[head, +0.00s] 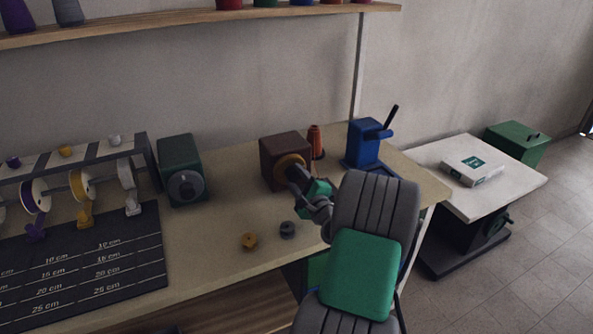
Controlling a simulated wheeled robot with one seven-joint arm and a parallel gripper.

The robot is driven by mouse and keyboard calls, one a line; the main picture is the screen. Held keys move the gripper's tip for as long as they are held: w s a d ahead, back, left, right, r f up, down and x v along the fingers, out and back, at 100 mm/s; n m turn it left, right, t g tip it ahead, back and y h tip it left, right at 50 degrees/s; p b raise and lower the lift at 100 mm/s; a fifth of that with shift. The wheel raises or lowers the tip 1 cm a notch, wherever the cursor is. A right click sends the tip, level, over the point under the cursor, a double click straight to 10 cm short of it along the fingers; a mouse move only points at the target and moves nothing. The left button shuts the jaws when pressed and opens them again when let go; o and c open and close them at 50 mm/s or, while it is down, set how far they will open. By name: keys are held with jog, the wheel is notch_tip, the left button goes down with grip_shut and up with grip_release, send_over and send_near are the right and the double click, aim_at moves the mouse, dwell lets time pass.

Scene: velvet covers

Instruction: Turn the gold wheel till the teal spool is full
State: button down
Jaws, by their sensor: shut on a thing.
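The gold wheel (285,161) is on the front of a brown box (276,151) on the workbench. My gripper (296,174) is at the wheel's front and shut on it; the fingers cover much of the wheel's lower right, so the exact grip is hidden. My arm reaches in from the lower right. I cannot make out a teal spool; how full it is cannot be told. An orange cone-shaped spool (315,140) stands just behind and right of the brown box.
A green box with a grey wheel (180,168) stands left, a blue cranked device (367,143) right. A gold piece (249,240) and grey piece (287,229) lie near the front edge. A ribbon rack (142,158) and dark measuring mat (82,262) fill the left. Bench between is clear.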

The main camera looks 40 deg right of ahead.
jog(key=m+p, duration=0.6)
jog(key=m, duration=0.1)
jog(key=shift+r, duration=0.15)
jog(key=m+p, duration=0.3)
jog(key=m, duration=0.1)
jog(key=shift+m+p, duration=0.3)
jog(key=shift+p, duration=0.05)
jog(key=shift+f+m+p, duration=0.2)
jog(key=shift+m+p, duration=0.65)
jog(key=shift+m, duration=0.65)
jog(key=c, duration=0.9)
grip_release()
jog(key=shift+o, duration=0.2)
